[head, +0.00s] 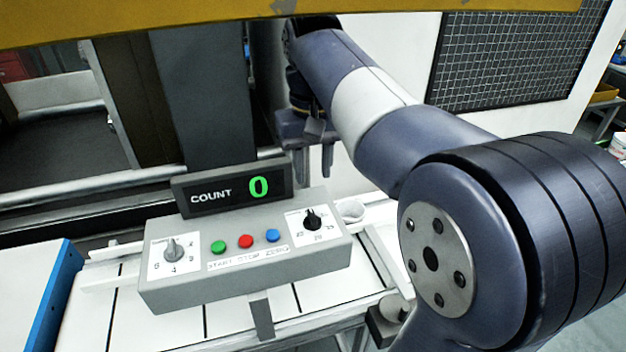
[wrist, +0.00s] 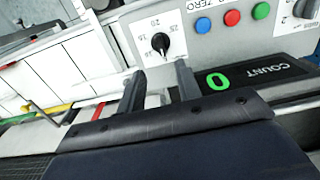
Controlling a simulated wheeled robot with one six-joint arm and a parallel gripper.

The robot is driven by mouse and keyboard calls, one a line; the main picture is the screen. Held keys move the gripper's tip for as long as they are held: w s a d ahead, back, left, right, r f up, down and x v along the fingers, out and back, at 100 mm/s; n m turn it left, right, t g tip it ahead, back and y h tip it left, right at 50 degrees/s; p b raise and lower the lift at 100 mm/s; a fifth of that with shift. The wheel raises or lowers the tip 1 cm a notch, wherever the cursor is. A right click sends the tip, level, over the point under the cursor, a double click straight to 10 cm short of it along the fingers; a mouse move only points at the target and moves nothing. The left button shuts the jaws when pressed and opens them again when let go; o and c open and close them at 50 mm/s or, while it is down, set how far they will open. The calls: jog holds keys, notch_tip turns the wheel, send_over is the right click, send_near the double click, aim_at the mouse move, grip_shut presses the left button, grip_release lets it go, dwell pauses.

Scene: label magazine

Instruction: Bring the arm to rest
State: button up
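My gripper (head: 313,165) hangs fingers down behind the right end of a grey control box (head: 230,285). Its two fingers are apart with nothing between them. In the wrist view my gripper (wrist: 160,78) shows both fingers spread, pointing towards the box's right-hand black knob (wrist: 161,43), with no clear contact. That knob also shows in the head view (head: 313,220). My arm reaches from the right foreground back to the gripper and hides part of the background.
The box carries a display (head: 232,188) reading COUNT 0, a grey knob (head: 173,250), and green (head: 218,247), red (head: 245,241) and blue (head: 272,236) buttons. A yellow beam (head: 200,18) crosses the top. A dark grid panel (head: 510,58) stands at back right.

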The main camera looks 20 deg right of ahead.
aim_at(313, 216)
dwell(0.4)
notch_tip(313, 216, down, 11)
jog(key=shift+r+m+b, duration=0.15)
jog(key=shift+m+b, duration=0.2)
jog(key=shift+m, duration=0.35)
jog(key=shift+r, duration=0.1)
